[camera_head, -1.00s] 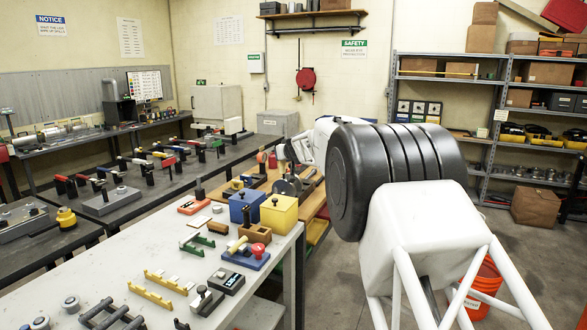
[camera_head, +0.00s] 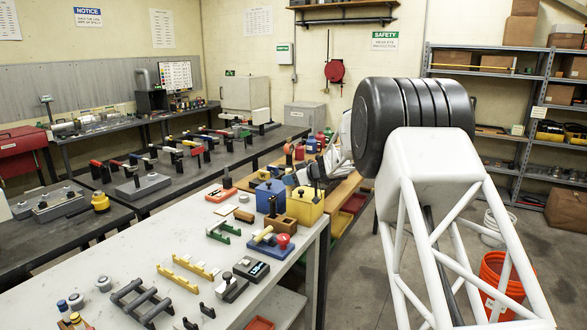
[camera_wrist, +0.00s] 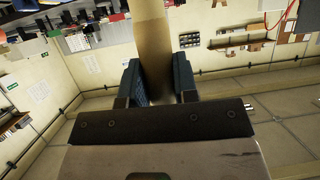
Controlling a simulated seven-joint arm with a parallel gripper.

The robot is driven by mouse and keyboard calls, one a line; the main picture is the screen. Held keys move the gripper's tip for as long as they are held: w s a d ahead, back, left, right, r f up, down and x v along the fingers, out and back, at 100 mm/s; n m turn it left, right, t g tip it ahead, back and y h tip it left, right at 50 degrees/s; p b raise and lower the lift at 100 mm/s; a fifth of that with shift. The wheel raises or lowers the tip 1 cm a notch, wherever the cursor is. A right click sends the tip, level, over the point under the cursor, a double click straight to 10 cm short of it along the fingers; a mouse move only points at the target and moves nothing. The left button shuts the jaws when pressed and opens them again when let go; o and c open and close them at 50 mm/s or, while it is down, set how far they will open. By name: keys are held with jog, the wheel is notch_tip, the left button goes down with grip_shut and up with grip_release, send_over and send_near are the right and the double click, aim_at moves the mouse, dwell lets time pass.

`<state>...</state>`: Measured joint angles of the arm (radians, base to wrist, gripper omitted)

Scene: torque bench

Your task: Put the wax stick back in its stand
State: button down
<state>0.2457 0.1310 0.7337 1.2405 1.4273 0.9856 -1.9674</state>
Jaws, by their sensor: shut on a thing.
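My gripper (camera_wrist: 158,80) is shut on a tan, cylindrical stick, the wax stick (camera_wrist: 153,35), between its two blue fingers in the wrist view. The stick runs up out of the picture, so its far end is hidden. In the head view my arm's links cover most of the gripper, and I cannot make out the stick there. A brown wooden block (camera_head: 282,226) stands on the pale bench beside the yellow box; I cannot tell whether it is the stick's stand.
The pale bench (camera_head: 150,252) carries a yellow box (camera_head: 304,207), a blue box (camera_head: 270,195), a blue base with a red knob (camera_head: 283,240), green brackets (camera_head: 223,231) and yellow brackets (camera_head: 188,272). Dark benches stand behind. An orange bucket (camera_head: 507,280) is on the floor at right.

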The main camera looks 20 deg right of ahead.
aim_at(289, 187)
jog(key=shift+s+a+f+n+g+y, duration=0.15)
jog(key=shift+f+n+g, duration=0.1)
jog(key=shift+f, duration=0.2)
jog(key=shift+s+a+f+n+g+y, duration=0.2)
jog(key=shift+f+n+g, duration=0.1)
jog(key=shift+f, duration=0.2)
jog(key=shift+s+a+f+n+g+y, duration=0.15)
jog(key=shift+f+n+g, duration=0.1)
jog(key=shift+f, duration=0.2)
jog(key=shift+f, duration=0.2)
jog(key=shift+f, duration=2.65)
jog(key=shift+f, duration=2.65)
dwell(1.1)
